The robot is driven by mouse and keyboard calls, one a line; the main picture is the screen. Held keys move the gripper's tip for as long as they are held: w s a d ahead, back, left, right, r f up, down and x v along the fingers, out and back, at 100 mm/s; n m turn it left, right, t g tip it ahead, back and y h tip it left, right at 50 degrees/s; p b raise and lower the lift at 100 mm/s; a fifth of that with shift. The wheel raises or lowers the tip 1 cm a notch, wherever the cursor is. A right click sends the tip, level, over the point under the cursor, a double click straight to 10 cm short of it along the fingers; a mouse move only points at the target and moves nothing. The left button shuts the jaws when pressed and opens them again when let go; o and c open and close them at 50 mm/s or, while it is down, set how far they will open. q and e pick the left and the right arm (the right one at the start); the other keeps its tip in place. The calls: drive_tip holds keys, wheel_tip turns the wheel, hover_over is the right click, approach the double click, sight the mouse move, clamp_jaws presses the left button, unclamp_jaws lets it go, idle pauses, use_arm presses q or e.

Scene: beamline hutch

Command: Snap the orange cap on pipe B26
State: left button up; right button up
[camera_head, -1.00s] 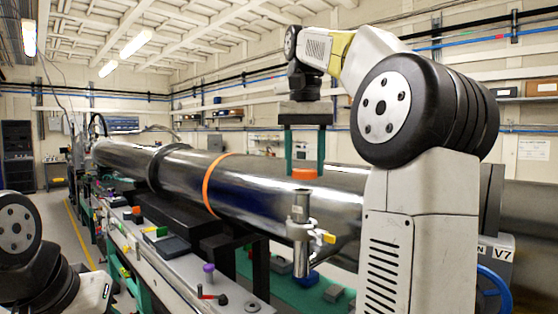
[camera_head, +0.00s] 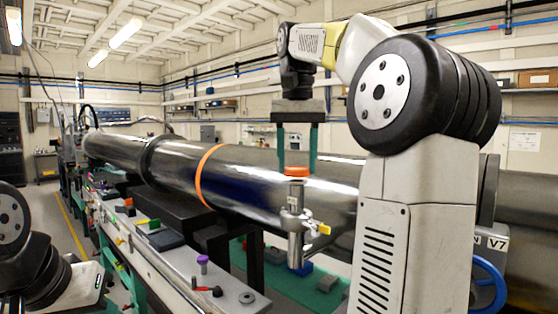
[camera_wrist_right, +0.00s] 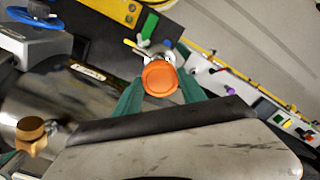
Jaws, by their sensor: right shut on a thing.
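The orange cap (camera_head: 297,171) is between the green fingertips of my right gripper (camera_head: 297,165), which is shut on it. In the head view the cap is directly above the top end of an upright metal pipe (camera_head: 295,190), with no clear gap between them. I cannot tell whether it is fully seated. The pipe has a clamp with a yellow lever. I cannot read a B26 label. The right wrist view shows the round cap face (camera_wrist_right: 160,78) covering the pipe end. My left gripper is outside the view; only part of that arm shows.
A long polished beam tube (camera_head: 250,175) with an orange band runs behind the pipe. A blue handwheel (camera_head: 488,285) is at lower right, near the V7 label. A purple-topped knob (camera_head: 203,260) and small parts sit on the bench rail at lower left.

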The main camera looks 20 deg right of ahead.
drive_tip(key=shift+s+f, duration=0.1)
drive_tip(key=shift+f, duration=0.5)
idle(0.8)
drive_tip(key=o, duration=1.4)
drive_tip(key=shift+c, duration=0.2)
drive_tip(key=shift+r, duration=0.1)
